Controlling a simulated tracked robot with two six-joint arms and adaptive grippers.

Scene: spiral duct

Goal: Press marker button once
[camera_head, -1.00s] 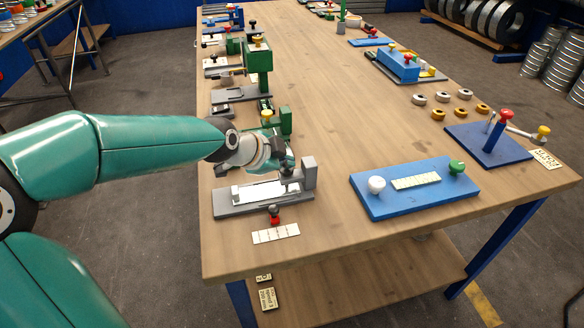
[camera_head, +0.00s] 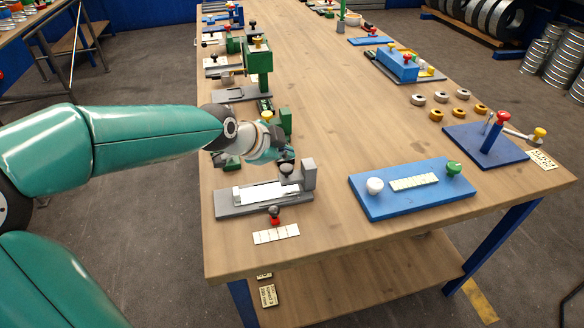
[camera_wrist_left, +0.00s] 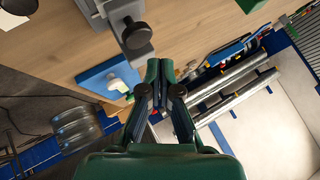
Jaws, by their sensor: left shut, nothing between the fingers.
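A grey fixture (camera_head: 240,208) holding a white strip (camera_head: 262,193) stands at the near left of the table. A dark round knob (camera_head: 286,167) sits at its back, by the upright grey block (camera_head: 309,174). The knob probably also shows in the left wrist view (camera_wrist_left: 137,36). A smaller dark knob on a red base (camera_head: 274,214) stands at the fixture's front. No readable label tells which is the marker button. My left gripper (camera_head: 280,150), partly hidden by its own wrist, is just behind the knob. In the left wrist view its fingers (camera_wrist_left: 160,66) are shut and empty. My right gripper is out of view.
A blue plate (camera_head: 400,205) with white and green knobs lies to the right. A green press (camera_head: 258,62) and other fixtures line the left edge behind my gripper. The middle of the table is mostly bare. A marked white card (camera_head: 276,234) lies near the front edge.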

